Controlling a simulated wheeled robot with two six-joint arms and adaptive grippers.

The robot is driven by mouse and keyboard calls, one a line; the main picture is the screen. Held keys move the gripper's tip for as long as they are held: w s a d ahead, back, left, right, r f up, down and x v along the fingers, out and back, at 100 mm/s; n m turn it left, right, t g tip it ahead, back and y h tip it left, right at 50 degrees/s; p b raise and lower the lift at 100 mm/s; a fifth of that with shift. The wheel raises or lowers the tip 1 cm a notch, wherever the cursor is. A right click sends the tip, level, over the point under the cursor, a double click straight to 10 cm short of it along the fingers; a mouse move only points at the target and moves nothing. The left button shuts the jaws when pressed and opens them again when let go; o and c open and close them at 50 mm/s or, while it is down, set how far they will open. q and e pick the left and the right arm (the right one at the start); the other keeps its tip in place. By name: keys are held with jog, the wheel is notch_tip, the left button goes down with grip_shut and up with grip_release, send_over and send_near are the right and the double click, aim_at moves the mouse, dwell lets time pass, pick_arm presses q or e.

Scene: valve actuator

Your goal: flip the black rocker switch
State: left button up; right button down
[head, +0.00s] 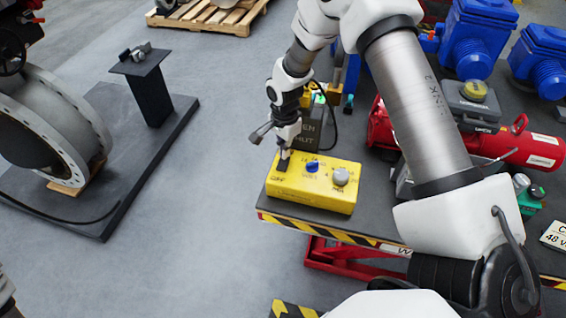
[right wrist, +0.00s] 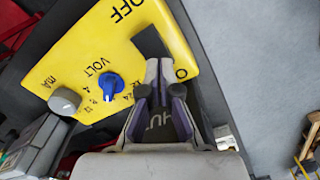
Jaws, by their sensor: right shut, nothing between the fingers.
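The yellow control box (head: 335,198) sits at the near left corner of the dark bench. Its black rocker switch (right wrist: 149,41) shows in the right wrist view, between the "OFF" lettering and another marking at the panel's edge. My right gripper (head: 283,166) is shut and empty, pointing down at the left end of the box. In the right wrist view its fingertips (right wrist: 160,66) are together right beside the rocker. I cannot tell whether they touch it. In the head view the fingers hide most of the rocker. My left gripper is not clearly in view.
A blue knob (head: 312,167) and a grey knob (head: 340,176) stand on the same box, right of the gripper. A dark lettered box (head: 312,135) stands just behind. A red cylinder (head: 520,148) and blue motors lie farther right. Open floor is left of the bench.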

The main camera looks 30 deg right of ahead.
jog(key=shift+f+b, duration=0.4)
jog(key=shift+f, duration=0.4)
notch_tip(320, 180, up, 7)
jog(key=p, duration=0.6)
dwell(0.4)
